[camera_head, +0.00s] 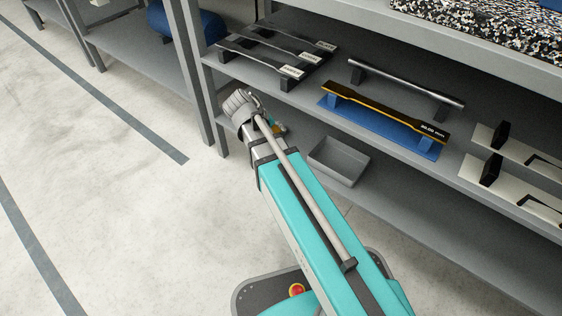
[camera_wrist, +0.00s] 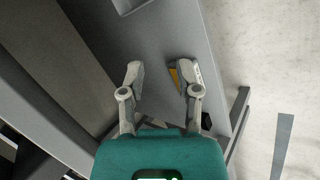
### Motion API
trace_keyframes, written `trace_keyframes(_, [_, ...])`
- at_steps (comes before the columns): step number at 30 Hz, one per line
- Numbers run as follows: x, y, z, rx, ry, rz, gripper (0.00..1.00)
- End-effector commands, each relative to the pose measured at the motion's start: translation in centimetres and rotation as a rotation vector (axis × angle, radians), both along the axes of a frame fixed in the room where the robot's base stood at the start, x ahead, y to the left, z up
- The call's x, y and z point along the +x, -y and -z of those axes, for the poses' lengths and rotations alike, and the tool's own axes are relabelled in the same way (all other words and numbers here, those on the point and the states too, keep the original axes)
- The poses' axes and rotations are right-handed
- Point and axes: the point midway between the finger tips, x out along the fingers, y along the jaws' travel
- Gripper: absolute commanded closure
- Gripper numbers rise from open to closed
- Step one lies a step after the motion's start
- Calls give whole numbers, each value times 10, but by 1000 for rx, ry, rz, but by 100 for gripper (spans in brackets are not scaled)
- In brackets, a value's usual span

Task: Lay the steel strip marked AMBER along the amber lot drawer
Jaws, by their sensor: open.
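Several dark strips with pale end labels (camera_head: 262,62) lie side by side on the upper-left of the shelf in the head view; the label words are too small to read. An amber and black strip marked "80.00 mm" (camera_head: 385,110) lies across blue supports on the same shelf, to the right. My gripper (camera_wrist: 160,74) is open and empty in the wrist view. It hangs low beside the shelf. A small amber piece (camera_wrist: 174,77) shows beside its right finger, partly hidden. I cannot tell which thing is the amber lot drawer.
A grey open tray (camera_head: 338,160) sits on the lower shelf, right of my gripper. A dark bar (camera_head: 405,88) on supports and pale plates with black blocks (camera_head: 515,165) stand further right. Shelf posts (camera_head: 190,75) rise left of my gripper.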

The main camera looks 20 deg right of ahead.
Motion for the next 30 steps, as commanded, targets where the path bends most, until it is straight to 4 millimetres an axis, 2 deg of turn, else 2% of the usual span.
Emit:
trace_keyframes(1, [-17, 5, 7, 64, -13, 23, 57])
trace_keyframes(6, [-53, 3, 26, 297, -47, 88, 57])
trace_keyframes(12, [-84, -6, 35, 518, -69, 145, 57])
trace_keyframes(18, [-95, -12, 36, 619, -76, 167, 57])
trace_keyframes(30, [-95, -13, 35, 627, -76, 168, 57])
